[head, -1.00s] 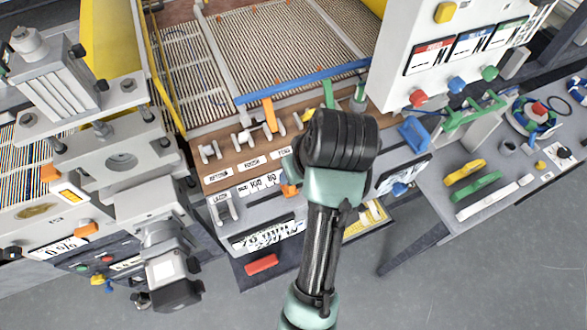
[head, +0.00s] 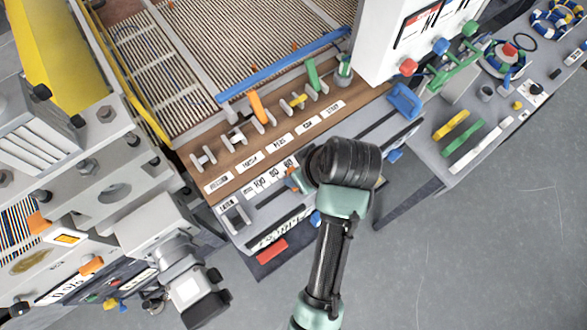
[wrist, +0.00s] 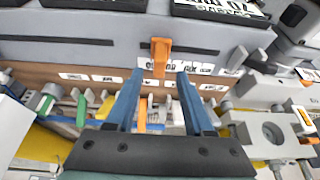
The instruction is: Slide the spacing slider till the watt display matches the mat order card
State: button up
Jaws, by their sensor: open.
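The orange spacing slider (wrist: 160,55) stands on a slotted grey panel in the wrist view, ahead of and roughly centred between my fingertips. A small part of it (head: 293,180) shows beside my arm in the head view. My gripper (wrist: 160,74) is open, its two blue fingers apart with nothing visibly held; contact with the slider cannot be told. In the head view my wrist hides the gripper. The watt display (head: 277,236) is partly covered by my arm; its part in the wrist view (wrist: 222,8) is upside down, cut off and unreadable. I cannot identify the mat order card.
A brown strip (head: 230,165) with labels and several pegs, one orange and one green, lies behind the slotted panel. A blue handle (head: 404,102) stands to the right. Grey machinery (head: 115,190) is at left. A red block (head: 272,250) is at the front edge.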

jog(key=x, duration=0.5)
jog(key=shift+w+a+f+p, duration=0.1)
jog(key=shift+w+f+p, duration=0.05)
jog(key=shift+f+p, duration=0.25)
grip_shut()
dwell(1.1)
